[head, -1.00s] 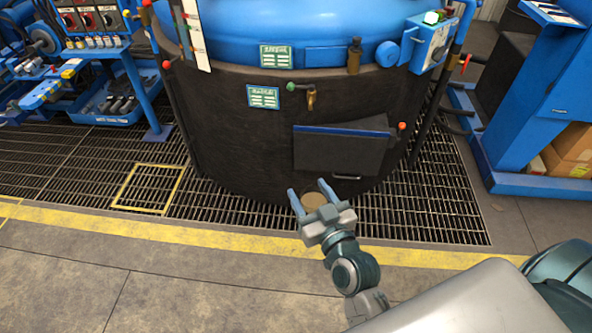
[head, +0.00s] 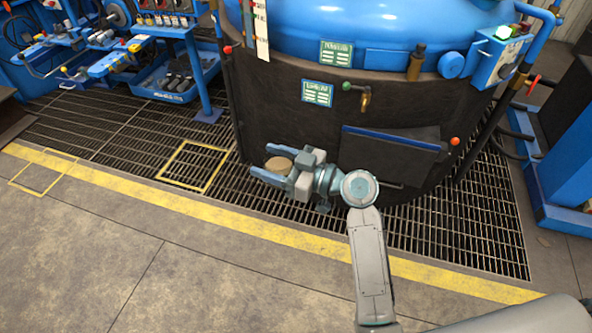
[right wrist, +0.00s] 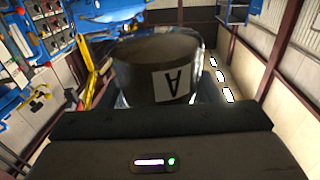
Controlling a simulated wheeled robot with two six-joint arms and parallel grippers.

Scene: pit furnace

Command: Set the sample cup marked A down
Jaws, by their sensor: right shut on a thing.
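The sample cup marked A (right wrist: 160,62) fills the upper middle of the right wrist view, a dark round cup with a white label whose letter A appears upside down. In the head view its round tan top (head: 278,165) shows between the blue-grey fingers of my right gripper (head: 268,170). The right gripper is shut on the cup and points left, in front of the dark lower wall of the furnace. The cup is held in the air above the floor grating. My left gripper is not in view.
The blue furnace (head: 330,30) stands behind the gripper, with a dark hatch (head: 388,158) right of it. A yellow-framed grating square (head: 194,166) lies to the left. A blue bench with a tray (head: 170,85) stands at the back left. The concrete floor in front is clear.

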